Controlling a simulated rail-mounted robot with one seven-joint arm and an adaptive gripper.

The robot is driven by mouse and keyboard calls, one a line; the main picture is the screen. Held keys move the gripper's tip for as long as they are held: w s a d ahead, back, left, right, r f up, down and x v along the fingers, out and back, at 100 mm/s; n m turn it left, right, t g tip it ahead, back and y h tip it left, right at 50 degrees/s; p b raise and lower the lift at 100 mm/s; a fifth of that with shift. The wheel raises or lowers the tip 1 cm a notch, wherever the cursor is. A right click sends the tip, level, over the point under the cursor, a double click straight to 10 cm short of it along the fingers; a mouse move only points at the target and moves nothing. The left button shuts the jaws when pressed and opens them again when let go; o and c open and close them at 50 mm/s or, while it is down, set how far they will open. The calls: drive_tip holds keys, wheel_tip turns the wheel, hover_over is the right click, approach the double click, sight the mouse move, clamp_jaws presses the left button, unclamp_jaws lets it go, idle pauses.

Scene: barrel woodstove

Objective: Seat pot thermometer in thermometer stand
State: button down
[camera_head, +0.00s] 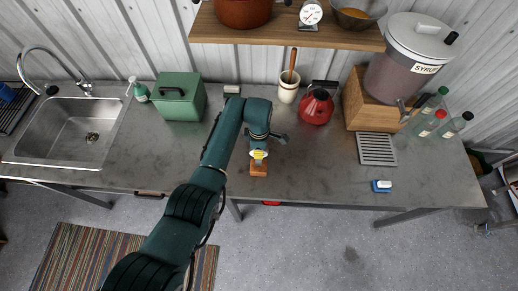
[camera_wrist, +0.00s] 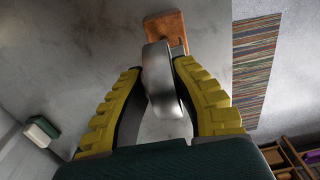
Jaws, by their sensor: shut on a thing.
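The pot thermometer (camera_wrist: 158,72) shows as a silver metal piece with a rounded, disc-like edge in the wrist view. My gripper (camera_head: 259,154), with yellow ridged fingers, is shut on it, one finger on each side. The thermometer stand (camera_head: 258,169) is a small orange-brown wooden block on the counter near the front edge. It also shows beyond the fingertips in the wrist view (camera_wrist: 178,30). The thermometer overlaps the stand there; I cannot tell whether they touch. In the head view my gripper is just above the stand and hides most of the thermometer.
The metal counter (camera_head: 320,175) is clear around the stand. A red kettle (camera_head: 316,107) and a cream crock (camera_head: 288,90) stand behind, a green box (camera_head: 180,97) back left. A blue and white item (camera_head: 382,186) lies right, beside a grey grate (camera_head: 377,149).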

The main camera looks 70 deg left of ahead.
drive_tip(key=shift+f+b, duration=0.9)
drive_tip(key=shift+f, duration=0.35)
drive_tip(key=c, duration=0.9)
unclamp_jaws()
drive_tip(key=shift+r, duration=0.1)
wheel_tip(320, 180, up, 12)
